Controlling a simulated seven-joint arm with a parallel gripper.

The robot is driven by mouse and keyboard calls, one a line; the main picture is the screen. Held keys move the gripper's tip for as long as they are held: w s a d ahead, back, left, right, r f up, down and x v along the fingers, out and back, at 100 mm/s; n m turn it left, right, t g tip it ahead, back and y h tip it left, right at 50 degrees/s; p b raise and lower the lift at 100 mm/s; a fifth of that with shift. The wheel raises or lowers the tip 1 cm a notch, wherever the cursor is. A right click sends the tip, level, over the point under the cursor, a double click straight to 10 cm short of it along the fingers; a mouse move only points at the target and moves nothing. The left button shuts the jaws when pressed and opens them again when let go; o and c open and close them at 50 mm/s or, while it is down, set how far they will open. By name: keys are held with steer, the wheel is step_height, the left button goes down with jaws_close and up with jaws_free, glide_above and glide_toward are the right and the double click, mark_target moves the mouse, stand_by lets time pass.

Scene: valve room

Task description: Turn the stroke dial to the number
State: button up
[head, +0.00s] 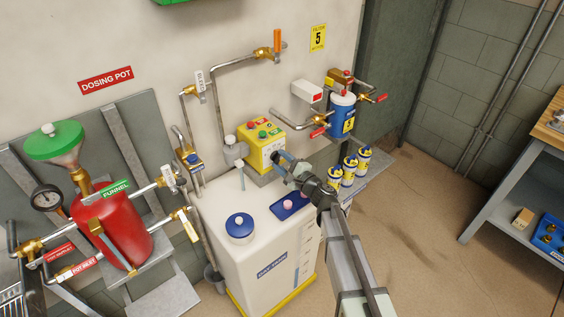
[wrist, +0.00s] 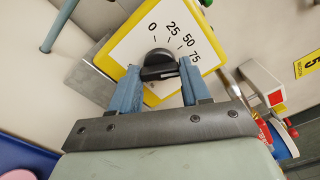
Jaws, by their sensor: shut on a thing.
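The stroke dial is a black knob (wrist: 158,68) on a white, yellow-edged plate (wrist: 150,36) marked 0, 25, 50 and 75 in the wrist view. My gripper (wrist: 158,76) is shut on the knob, one blue finger on each side. The knob's bar lies nearly level in the picture, with a small pale mark near its right end, on the 75 side. Any marks beyond 75 are hidden by my finger. In the head view my gripper (head: 281,158) reaches the front of the yellow pump (head: 256,146), hiding the dial.
The pump stands on a white tank (head: 222,215) with a blue cap (head: 239,226) and a blue tray (head: 290,206). A yellow sign (head: 318,38) with a 5 hangs on the wall. A blue filter housing (head: 341,116) and several small tins (head: 349,168) are to the right.

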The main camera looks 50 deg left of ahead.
steer(key=o, duration=1.1)
steer(key=shift+c, duration=0.2)
steer(key=d, duration=1.3)
steer(key=shift+d, duration=0.4)
steer(key=d+f+n+g+h, duration=0.3)
steer(key=d+f+h, duration=0.6)
steer(key=d+f, duration=2.1)
steer(key=s+d+f+n+g+h, duration=0.1)
steer(key=s+d+f+h, duration=0.2)
steer(key=s+d, duration=0.3)
steer(key=s+d+f+n+g+h, duration=0.1)
steer(key=s+d+f+h, duration=0.2)
steer(key=s+d, duration=0.4)
steer(key=s+d+f+n+g+h, duration=0.1)
steer(key=s+d+f+h, duration=0.2)
steer(key=d, duration=1.7)
steer(key=s, duration=0.4)
steer(key=shift+d+f+g, duration=0.3)
steer(key=shift+f+g, duration=0.05)
steer(key=shift+g, duration=0.05)
